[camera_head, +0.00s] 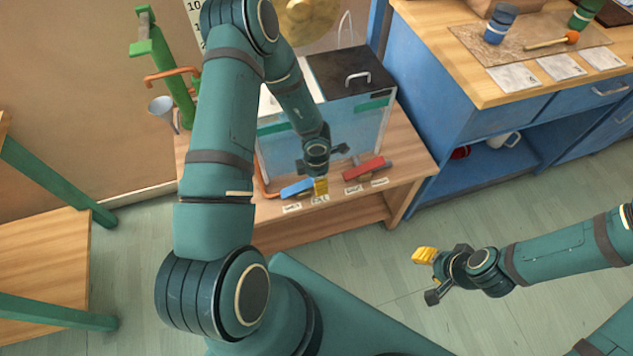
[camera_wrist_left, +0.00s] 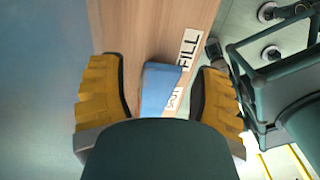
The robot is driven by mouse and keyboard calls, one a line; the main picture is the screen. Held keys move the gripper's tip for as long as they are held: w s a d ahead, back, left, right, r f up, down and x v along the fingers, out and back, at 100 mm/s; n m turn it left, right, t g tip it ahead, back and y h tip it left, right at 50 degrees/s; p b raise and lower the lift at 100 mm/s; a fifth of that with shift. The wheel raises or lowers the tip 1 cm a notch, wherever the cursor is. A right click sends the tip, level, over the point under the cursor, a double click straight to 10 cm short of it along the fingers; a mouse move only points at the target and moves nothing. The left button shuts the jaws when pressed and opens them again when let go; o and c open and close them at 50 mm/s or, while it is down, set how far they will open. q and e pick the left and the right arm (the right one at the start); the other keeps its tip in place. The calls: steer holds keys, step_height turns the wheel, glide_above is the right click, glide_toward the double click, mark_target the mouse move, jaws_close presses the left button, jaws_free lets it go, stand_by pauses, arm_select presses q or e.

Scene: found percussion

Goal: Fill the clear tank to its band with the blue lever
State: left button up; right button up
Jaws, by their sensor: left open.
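The clear tank (camera_head: 354,125) stands on a low wooden stand, with green band pieces (camera_head: 371,104) near its top; I cannot clearly tell its water level. The blue lever (camera_head: 296,188) is at the stand's front edge, left of a red lever (camera_head: 364,169). My left gripper (camera_head: 320,186) is at the blue lever's right end in the head view. In the left wrist view the blue lever (camera_wrist_left: 160,88) lies between the two open yellow fingers, with visible gaps on both sides. My right gripper (camera_head: 428,275) is over the floor, away from the stand; its finger gap is unclear.
The wooden stand (camera_head: 408,158) carries small labels; one reads FILL (camera_wrist_left: 188,50). A blue cabinet (camera_head: 440,100) stands right, with cups on top. A green pump-like post (camera_head: 172,80) and grey funnel (camera_head: 162,112) are left.

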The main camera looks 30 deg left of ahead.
arm_select(q)
steer(key=shift+f, duration=0.3)
jaws_close()
